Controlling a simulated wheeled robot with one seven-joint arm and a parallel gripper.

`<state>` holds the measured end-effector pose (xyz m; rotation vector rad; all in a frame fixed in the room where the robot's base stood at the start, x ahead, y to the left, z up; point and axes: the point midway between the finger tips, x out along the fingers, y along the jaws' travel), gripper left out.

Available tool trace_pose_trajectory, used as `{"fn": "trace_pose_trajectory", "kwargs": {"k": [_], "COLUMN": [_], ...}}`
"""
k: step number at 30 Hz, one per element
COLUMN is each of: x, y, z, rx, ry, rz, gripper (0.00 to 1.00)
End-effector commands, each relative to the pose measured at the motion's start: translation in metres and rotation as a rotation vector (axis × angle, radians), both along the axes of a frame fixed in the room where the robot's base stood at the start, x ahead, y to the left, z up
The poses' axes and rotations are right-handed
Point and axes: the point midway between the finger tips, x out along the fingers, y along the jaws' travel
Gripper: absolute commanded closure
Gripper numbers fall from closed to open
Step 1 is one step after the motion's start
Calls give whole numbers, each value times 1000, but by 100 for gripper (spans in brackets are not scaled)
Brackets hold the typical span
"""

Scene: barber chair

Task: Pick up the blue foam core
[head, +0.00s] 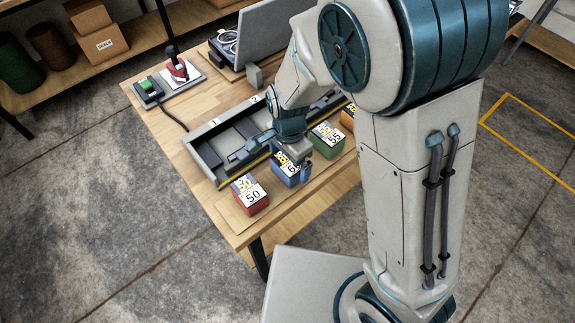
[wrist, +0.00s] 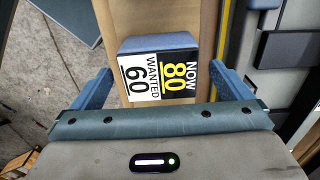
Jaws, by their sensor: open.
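The blue foam core (head: 283,172) is a small block near the front edge of the wooden table in the head view, in a row between a red and a green block. In the wrist view the blue foam core (wrist: 150,43) has a label reading "NOW 80" and "WANTED 60". My gripper (head: 297,153) is just above it in the head view and hides part of its top. In the wrist view my gripper (wrist: 161,70) is open, with one blue finger on each side of the core and a gap on both sides.
A red block (head: 249,195) marked 50 is left of the core; a green block (head: 327,140) marked 55 is right. An orange block (head: 347,117) is partly behind my arm. A grey tray (head: 200,157) with numbered bays lies behind. A joystick (head: 177,68) and laptop (head: 270,32) stand farther back.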

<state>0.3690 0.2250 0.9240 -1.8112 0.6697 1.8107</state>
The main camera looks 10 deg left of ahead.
Motion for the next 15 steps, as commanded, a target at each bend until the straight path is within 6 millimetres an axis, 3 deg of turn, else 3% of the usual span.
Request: {"fn": "trace_pose_trajectory", "kwargs": {"k": [3,8,9,15], "x": [0,0,0,0], "y": [0,0,0,0], "z": [0,0,0,1], "rx": [0,0,1,1], "ry": [0,0,-1,-1], "rz": [0,0,0,1], "gripper": [2,46,52,52]}}
